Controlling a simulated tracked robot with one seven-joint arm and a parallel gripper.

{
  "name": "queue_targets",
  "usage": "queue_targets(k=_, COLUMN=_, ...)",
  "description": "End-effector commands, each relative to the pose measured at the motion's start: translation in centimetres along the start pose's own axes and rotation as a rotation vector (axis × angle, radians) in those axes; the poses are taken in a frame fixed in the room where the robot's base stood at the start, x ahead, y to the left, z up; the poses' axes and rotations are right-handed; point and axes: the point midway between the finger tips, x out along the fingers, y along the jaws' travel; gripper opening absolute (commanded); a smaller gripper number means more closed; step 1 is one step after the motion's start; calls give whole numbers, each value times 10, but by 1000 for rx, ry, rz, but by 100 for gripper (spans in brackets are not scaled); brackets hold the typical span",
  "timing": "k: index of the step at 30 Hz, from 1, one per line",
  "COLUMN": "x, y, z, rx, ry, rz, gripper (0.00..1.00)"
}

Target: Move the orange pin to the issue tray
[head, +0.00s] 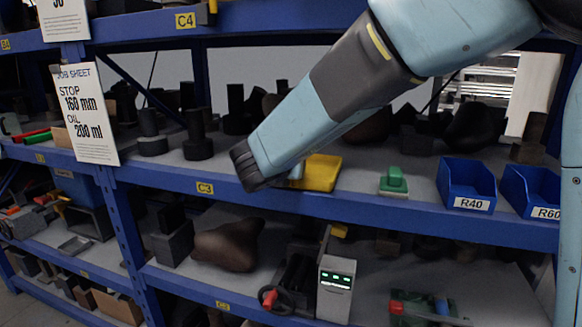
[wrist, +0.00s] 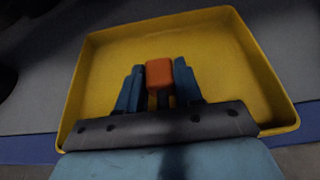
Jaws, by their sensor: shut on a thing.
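The orange pin (wrist: 159,73) shows in the wrist view as an orange block end between the two blue fingers of my gripper (wrist: 159,86). My gripper is shut on it. Behind and around the fingers in that view lies a shallow yellow tray (wrist: 226,62), empty where I can see its floor. Whether the pin touches the tray floor I cannot tell. In the head view the yellow tray (head: 322,173) sits on the middle shelf, partly covered by my arm. The pin is hidden in the head view. I see no label on the tray.
On the same shelf, a green block (head: 394,181) and blue bins marked R40 (head: 466,186) and R60 (head: 533,190) stand to the right. Dark cylindrical parts (head: 197,137) stand to the left. A blue shelf edge (head: 300,203) runs along the front.

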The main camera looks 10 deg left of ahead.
Motion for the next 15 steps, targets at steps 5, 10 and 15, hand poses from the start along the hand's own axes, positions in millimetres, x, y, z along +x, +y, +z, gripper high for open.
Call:
queue_targets(k=5, x=1, y=0, z=-2, rx=0, ry=0, rz=-1, gripper=0)
queue_targets(k=10, x=1, y=0, z=-1, rx=0, ry=0, rz=-1, gripper=52)
queue_targets(k=15, x=1, y=0, z=-1, rx=0, ry=0, rz=-1, gripper=61)
